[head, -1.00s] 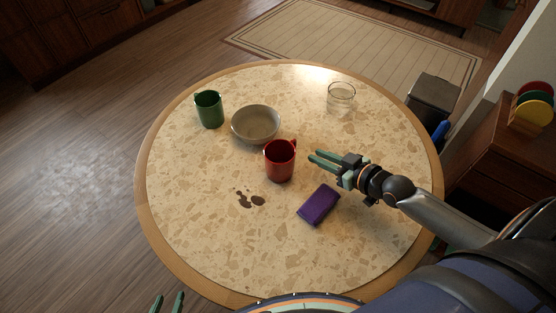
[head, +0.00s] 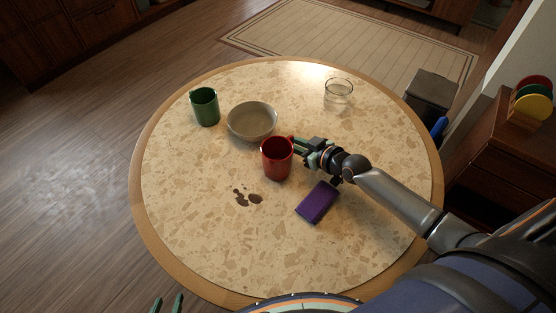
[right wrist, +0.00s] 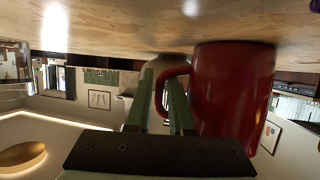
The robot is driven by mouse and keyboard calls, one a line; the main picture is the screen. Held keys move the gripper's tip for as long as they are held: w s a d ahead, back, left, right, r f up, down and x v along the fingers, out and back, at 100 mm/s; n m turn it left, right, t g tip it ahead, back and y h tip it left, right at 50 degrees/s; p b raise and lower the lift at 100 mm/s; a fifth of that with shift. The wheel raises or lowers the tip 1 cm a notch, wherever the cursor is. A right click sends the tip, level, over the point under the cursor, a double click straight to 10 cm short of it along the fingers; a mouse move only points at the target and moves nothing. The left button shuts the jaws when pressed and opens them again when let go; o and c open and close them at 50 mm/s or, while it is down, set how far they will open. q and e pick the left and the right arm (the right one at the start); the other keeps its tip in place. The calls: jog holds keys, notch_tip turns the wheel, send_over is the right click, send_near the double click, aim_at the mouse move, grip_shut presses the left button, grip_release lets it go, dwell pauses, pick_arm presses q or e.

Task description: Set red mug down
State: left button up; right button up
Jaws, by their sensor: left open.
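The red mug (head: 277,158) stands upright on the round table, its handle toward the right. My right gripper (head: 299,146) is at the handle side of the mug. In the right wrist view the mug (right wrist: 232,95) fills the right side, upside down with the table at the top. The fingers of my right gripper (right wrist: 161,85) are apart, with the handle between their tips; whether they touch it I cannot tell. My left gripper (head: 167,304) shows only its two green fingertips at the bottom edge, apart and empty.
Brown spill spots (head: 246,197) lie in front of the red mug. The table's front left is clear.

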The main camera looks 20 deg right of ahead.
jog(key=shift+c, duration=0.3)
grip_shut()
jog(key=shift+r, duration=0.1)
dwell(1.0)
